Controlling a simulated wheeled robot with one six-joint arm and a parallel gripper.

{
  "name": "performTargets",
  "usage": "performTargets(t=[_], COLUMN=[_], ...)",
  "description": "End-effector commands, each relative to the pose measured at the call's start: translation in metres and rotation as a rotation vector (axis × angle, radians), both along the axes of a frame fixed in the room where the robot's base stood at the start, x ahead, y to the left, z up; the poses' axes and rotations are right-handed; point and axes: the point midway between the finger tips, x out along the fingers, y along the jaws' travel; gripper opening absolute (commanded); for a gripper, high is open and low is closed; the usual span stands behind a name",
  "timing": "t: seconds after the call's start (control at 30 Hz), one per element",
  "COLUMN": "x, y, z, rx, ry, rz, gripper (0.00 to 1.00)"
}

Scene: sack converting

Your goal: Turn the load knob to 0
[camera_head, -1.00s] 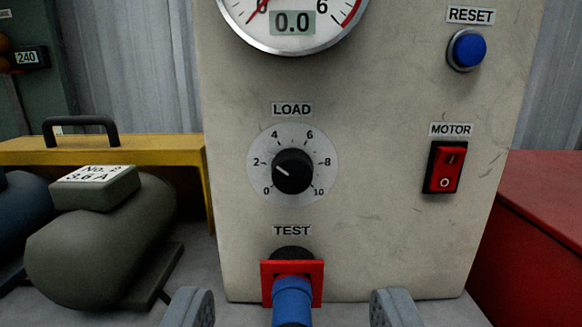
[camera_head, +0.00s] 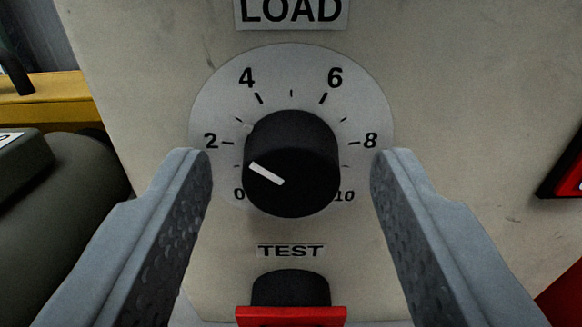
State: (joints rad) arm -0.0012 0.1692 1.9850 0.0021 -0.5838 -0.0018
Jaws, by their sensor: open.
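The load knob (camera_head: 291,162) is a round black knob on a pale dial plate (camera_head: 291,65) marked 0 to 10. My gripper (camera_head: 291,168) is open, with one grey finger on each side of the knob. Clear gaps show between both fingers and the knob in the picture. The fingers overlap the lower sides of the dial plate. How deep the fingertips are relative to the knob is hard to tell.
The pale panel (camera_head: 440,110) fills most of the view. Below the knob is the TEST socket (camera_head: 291,288) with a red piece (camera_head: 291,316). The red motor switch (camera_head: 568,178) is cut off at right. A dark grey-green machine (camera_head: 75,200) and yellow frame (camera_head: 60,98) stand left.

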Motion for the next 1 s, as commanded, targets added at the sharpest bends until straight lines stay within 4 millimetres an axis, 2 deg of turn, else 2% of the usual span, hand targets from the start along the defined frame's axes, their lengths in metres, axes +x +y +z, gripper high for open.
performTargets(t=[0.17, 0.27, 0.4, 0.73, 1.0], x=[0.0, -0.0001, -0.0002, -0.0003, -0.0003], y=[0.0, 0.0, 0.0, 0.0, -0.0003], z=[-0.0002, -0.0003, -0.0003, -0.0005, -0.0005], rx=[0.0, 0.0, 0.0, -0.035, -0.191], ry=[0.0, 0.0, 0.0, 0.001, 0.001], rz=[0.0, 0.0, 0.0, 0.0, 0.0], gripper=[0.5, 0.34, 0.07, 0.05, 0.05])
